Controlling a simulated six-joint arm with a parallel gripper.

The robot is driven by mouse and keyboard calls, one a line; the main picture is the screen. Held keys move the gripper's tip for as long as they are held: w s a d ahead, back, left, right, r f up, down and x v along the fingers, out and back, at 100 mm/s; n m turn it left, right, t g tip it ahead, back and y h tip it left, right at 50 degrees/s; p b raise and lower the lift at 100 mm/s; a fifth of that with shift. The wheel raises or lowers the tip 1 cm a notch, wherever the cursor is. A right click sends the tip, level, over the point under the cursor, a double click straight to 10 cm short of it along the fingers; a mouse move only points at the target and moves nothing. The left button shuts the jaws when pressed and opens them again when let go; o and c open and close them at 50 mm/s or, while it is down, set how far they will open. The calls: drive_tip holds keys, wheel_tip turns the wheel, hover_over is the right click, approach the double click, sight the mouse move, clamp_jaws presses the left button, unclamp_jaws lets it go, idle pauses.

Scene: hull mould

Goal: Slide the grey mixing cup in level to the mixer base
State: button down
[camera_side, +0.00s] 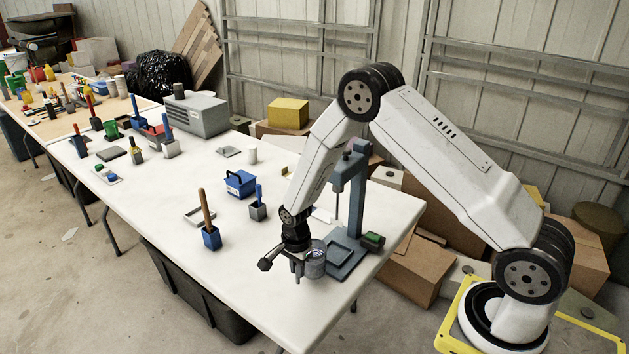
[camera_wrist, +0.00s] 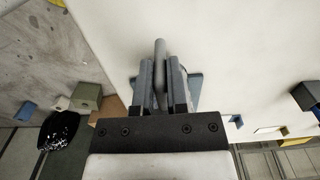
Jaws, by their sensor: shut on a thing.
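The grey mixing cup (camera_side: 316,262) is in the side view, near the front right end of the white table. In the wrist view a narrow grey part of the cup (camera_wrist: 160,72) shows between my two fingers (camera_wrist: 161,88).
A blue cup with a wooden-handled tool (camera_side: 211,236), a grey cup with a blue tool (camera_side: 258,208) and a blue box (camera_side: 240,183) stand left of my gripper. The table front left of the cup is clear.

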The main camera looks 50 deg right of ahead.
sight(322, 250)
drive_tip(key=shift+d, duration=1.4)
drive_tip(key=shift+d, duration=0.2)
drive_tip(key=shift+d, duration=1.5)
drive_tip(key=shift+d, duration=0.2)
drive_tip(key=shift+d, duration=1.8)
drive_tip(key=shift+f, duration=0.95)
drive_tip(key=c, duration=0.6)
unclamp_jaws()
